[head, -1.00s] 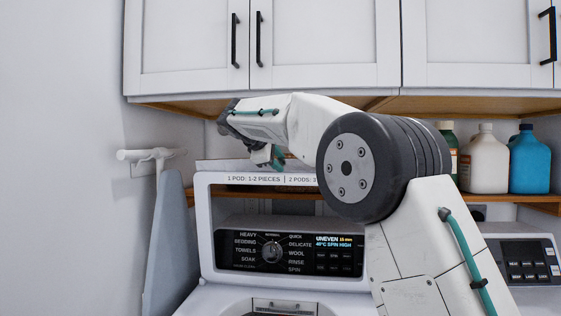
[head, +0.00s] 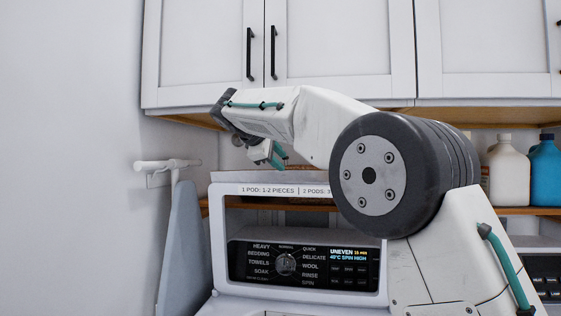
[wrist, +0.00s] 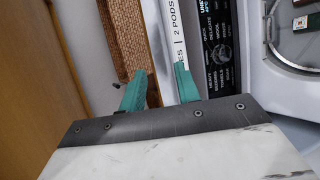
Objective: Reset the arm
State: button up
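My arm reaches up from the lower right in the head view, bends at a large dark joint, and extends left in front of the wall cabinets. My gripper (head: 268,154) hangs at its far end, just above the washer's top panel in the picture. In the wrist view my gripper (wrist: 160,84) shows two teal fingers standing apart with nothing between them. The washer (head: 218,240) has a lit black control panel (head: 300,264) and a white label strip along its top. The strip and panel also show beyond the fingers in the wrist view.
White wall cabinets (head: 340,50) with a wooden underside hang close above my arm. A shelf behind holds a white jug (head: 503,170) and a blue jug (head: 545,172). An ironing board (head: 180,245) hangs from a wall bracket (head: 165,170) at left.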

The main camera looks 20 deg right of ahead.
dwell(0.3)
jog(key=s+a+f+m+g+y, duration=0.1)
jog(key=s+f, duration=0.2)
jog(key=f, duration=0.3)
jog(key=s+f+m+g+y, duration=0.1)
jog(key=s+f+y, duration=0.15)
jog(key=f, duration=0.35)
jog(key=s+d+f+m+g+y, duration=0.1)
jog(key=s+f, duration=0.5)
jog(key=s, duration=0.8)
jog(key=s+d+f+m+g+y, duration=0.1)
jog(key=s+f, duration=0.6)
jog(key=s, duration=0.8)
jog(key=s+d+f+m+g+y, duration=0.1)
jog(key=s+d+f+m+y, duration=0.2)
jog(key=s, duration=1.2)
notch_tip(320, 180, down, 4)
jog(key=m+y, duration=0.1)
jog(key=m, duration=0.2)
jog(key=shift+d, duration=0.15)
